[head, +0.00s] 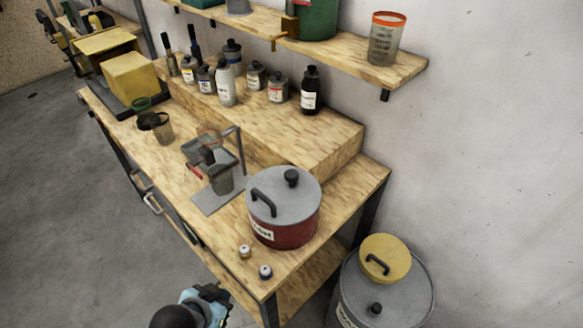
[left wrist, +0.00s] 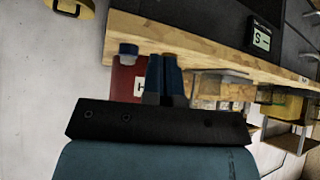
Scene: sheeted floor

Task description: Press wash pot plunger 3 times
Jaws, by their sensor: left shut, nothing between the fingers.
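The wash pot (head: 284,228) is a dark red pot with a grey lid, a label on its front and a black bail handle. It stands upright near the right end of the wooden bench. Its black plunger knob (head: 291,177) sticks up from the lid. My left gripper (head: 218,291) is low in front of the bench, apart from the pot. The plunger is not clear in that view. My right gripper is not in view.
Two small capped jars (head: 265,272) stand by the bench's front corner. A metal stand (head: 220,194) is left of the pot. Several bottles (head: 226,86) line the raised step behind. A grey drum (head: 387,297) with a yellow lidded pot (head: 385,258) stands right of the bench.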

